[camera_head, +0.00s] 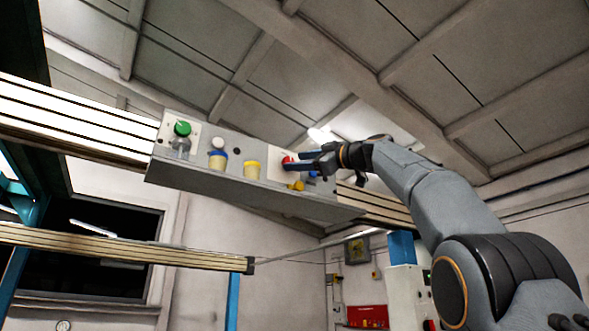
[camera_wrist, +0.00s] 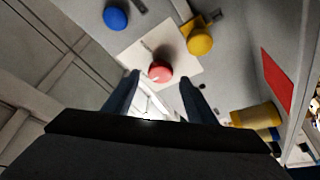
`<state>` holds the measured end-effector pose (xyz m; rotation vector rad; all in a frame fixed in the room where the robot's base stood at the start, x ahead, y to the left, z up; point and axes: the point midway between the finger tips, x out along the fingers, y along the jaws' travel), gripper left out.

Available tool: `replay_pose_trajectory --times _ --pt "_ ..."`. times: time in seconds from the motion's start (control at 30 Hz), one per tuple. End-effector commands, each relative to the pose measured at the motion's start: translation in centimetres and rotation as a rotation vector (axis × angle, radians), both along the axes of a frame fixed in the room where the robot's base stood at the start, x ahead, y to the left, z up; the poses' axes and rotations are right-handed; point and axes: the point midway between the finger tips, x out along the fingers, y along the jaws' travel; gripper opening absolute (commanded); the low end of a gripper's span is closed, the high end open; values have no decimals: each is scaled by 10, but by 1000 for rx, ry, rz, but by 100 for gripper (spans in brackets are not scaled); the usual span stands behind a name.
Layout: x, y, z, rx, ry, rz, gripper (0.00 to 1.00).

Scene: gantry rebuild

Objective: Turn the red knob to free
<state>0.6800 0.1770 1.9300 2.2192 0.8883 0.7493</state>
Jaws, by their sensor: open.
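The red knob (camera_wrist: 161,72) sits on a pale square plate (camera_wrist: 189,80) on the grey control box, in the wrist view between and just beyond my fingertips. In the head view the red knob (camera_head: 287,160) shows at the right part of the box, partly hidden by my gripper (camera_head: 300,164). In the wrist view my gripper (camera_wrist: 159,84) is open, with one dark finger on each side of the knob's line and nothing held. I cannot tell whether a finger touches the knob. No label for its position can be read.
The control box (camera_head: 235,190) hangs on a pale rail (camera_head: 75,125). Blue (camera_wrist: 115,19) and yellow (camera_wrist: 199,42) knobs lie close to the red one.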

Motion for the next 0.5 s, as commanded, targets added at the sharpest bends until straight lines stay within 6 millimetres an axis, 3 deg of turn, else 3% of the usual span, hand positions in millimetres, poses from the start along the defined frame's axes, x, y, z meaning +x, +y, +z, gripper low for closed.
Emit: replay_pose_trajectory --times 0.23,0.5 --pt "-18 -24 -11 0 -2 -3 51" --pt "-30 -37 -14 0 -1 -2 51"
